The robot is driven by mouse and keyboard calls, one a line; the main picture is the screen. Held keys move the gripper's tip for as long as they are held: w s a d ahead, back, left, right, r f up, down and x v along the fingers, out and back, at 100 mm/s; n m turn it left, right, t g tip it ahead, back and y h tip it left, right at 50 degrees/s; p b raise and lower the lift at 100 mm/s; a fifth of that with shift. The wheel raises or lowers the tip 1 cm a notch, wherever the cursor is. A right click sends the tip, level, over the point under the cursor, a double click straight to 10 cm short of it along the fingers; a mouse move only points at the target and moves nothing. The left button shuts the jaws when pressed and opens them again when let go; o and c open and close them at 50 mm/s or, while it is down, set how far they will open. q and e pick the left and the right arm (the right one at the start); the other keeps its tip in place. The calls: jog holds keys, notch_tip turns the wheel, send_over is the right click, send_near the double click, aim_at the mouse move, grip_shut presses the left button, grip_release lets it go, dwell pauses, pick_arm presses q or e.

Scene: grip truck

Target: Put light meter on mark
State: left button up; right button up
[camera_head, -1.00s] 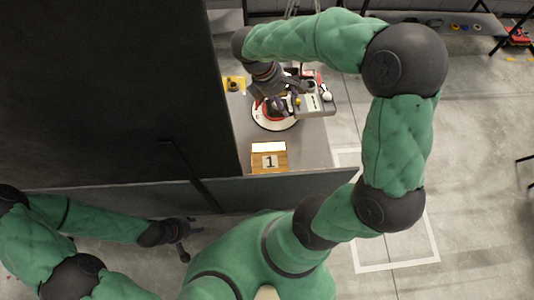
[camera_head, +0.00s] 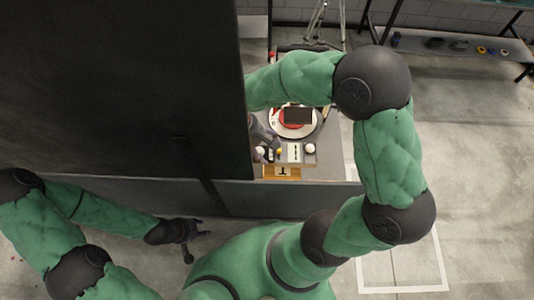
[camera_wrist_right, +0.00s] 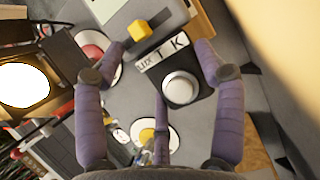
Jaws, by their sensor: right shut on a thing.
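The light meter (camera_head: 309,160) is a grey block with a white dome, a white label and a yellow button. In the right wrist view its dome (camera_wrist_right: 181,87) and a label reading "LUX" and "TK" lie between the fingers of my right gripper (camera_wrist_right: 160,95), which is shut on it. In the head view it hangs over the near part of the table, and the gripper is mostly hidden behind the dark panel. A round white disc with a red centre (camera_head: 277,121) lies beyond it, partly covered by a dark rectangle. My left gripper (camera_head: 188,238) is open and empty.
A tall dark panel (camera_head: 120,80) blocks the left of the table. A wooden block with a number sign (camera_head: 283,173) is partly covered by the meter. The right wrist view shows a lit lamp (camera_wrist_right: 22,85) and a disc with a yellow centre (camera_wrist_right: 147,136). Open floor lies right.

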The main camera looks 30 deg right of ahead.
jog(key=shift+f, duration=2.1)
jog(key=shift+f, duration=0.1)
jog(key=o, duration=1.5)
jog(key=shift+c, duration=0.2)
jog(key=v, duration=1.2)
